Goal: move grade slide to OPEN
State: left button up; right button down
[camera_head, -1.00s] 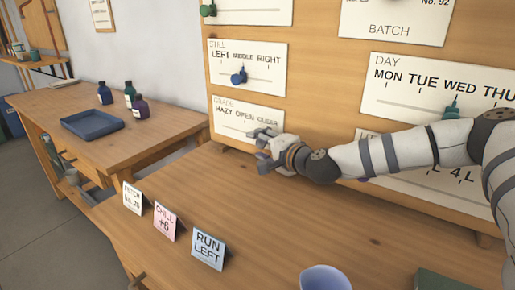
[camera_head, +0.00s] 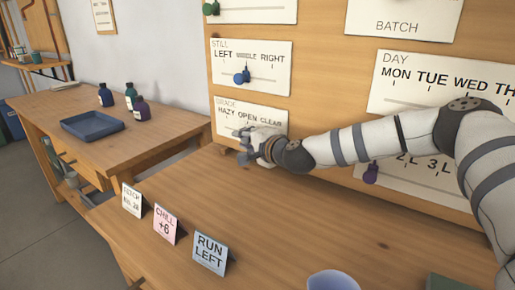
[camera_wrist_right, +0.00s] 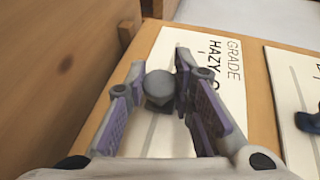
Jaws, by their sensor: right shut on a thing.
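The GRADE panel (camera_head: 229,117) is a white plate low on the wooden board, labelled HAZY, OPEN, CLEAR. My right gripper (camera_head: 243,146) is at its lower edge, below the labels, with its fingers pointing left. In the right wrist view the grade slide (camera_wrist_right: 159,84) is a round grey knob between the finger ends of my right gripper (camera_wrist_right: 160,74), which is shut on it. The knob is hidden behind the fingers in the head view. The HAZY lettering shows beside it in the wrist view; its exact mark cannot be told. My left gripper is not in view.
The STILL panel (camera_head: 270,52) with a blue knob (camera_head: 241,77) is just above. Three cards, including RUN LEFT (camera_head: 210,252), stand on the bench (camera_head: 280,225). A blue tray (camera_head: 92,127) and several bottles are on the left table. A cup (camera_head: 333,281) is at the front.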

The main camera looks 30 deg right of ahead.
jog(key=shift+w+a, duration=0.3)
jog(key=shift+w, duration=0.45)
jog(key=c, duration=1.3)
grip_release()
jog(key=shift+c, duration=0.2)
jog(key=v, duration=1.2)
